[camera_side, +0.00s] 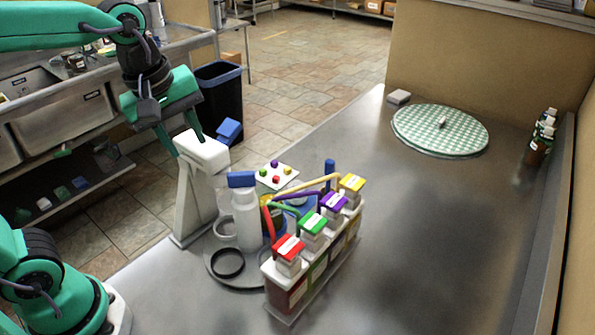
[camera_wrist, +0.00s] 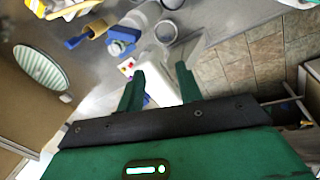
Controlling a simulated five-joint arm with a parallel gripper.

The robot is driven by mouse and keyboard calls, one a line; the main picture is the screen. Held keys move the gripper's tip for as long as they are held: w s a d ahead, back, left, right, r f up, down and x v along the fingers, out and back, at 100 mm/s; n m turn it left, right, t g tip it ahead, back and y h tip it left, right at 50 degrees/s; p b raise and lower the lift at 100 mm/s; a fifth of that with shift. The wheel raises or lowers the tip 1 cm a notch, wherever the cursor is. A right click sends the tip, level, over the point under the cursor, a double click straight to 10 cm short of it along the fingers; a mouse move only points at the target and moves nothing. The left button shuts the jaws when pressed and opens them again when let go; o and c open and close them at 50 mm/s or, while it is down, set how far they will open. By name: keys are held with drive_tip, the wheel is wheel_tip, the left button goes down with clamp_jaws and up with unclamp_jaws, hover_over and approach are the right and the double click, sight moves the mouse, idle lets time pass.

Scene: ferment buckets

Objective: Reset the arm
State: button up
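My gripper (camera_side: 184,143) is at the left in the side view, beside the top of a white stand (camera_side: 194,190) with a blue lever (camera_side: 229,130). In the wrist view its two green fingers (camera_wrist: 160,72) are apart, with a white surface (camera_wrist: 160,89) showing between and beyond them. I see nothing held. Whether the fingers touch the stand I cannot tell. In the side view, a white bottle (camera_side: 247,224) with a blue top stands right of the stand.
A rack (camera_side: 315,292) with several colour-capped bottles and tubes stands right of the stand. A white plate with coloured knobs (camera_side: 274,176) lies behind. A dark ring (camera_side: 227,263) lies in front. A round checked mat (camera_side: 440,130) is at the back right. The table's right middle is clear.

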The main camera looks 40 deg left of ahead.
drive_tip(key=s+a+f+m+t, duration=0.2)
drive_tip(key=s+m, duration=0.4)
drive_tip(key=m, duration=0.7)
drive_tip(key=shift+s+a+f+m+t, duration=0.15)
drive_tip(key=shift+a+f+m+t, duration=0.3)
drive_tip(key=shift+a, duration=0.55)
